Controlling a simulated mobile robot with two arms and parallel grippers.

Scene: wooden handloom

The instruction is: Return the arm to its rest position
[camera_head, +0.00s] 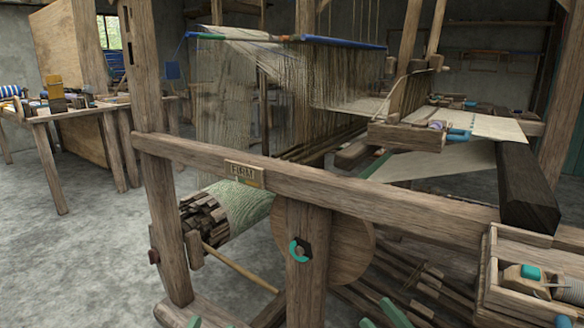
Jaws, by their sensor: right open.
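My right gripper (381,313) shows at the bottom edge, right of centre, as two green fingertips. They stand apart, and I see nothing held between them. It is low in front of the loom's wooden frame. A small green tip (194,322) shows at the bottom edge on the left and may belong to my left gripper; too little shows to tell its state. The wooden handloom (330,190) fills the middle and right. The rest of both arms is below the picture.
A front beam (390,205) with a small plate (244,172) crosses the loom. A cloth roller (240,208) and a round wooden disc (350,250) sit beneath. A wooden box (490,282) is at the lower right. A table (85,112) stands at the left. Grey floor at left is clear.

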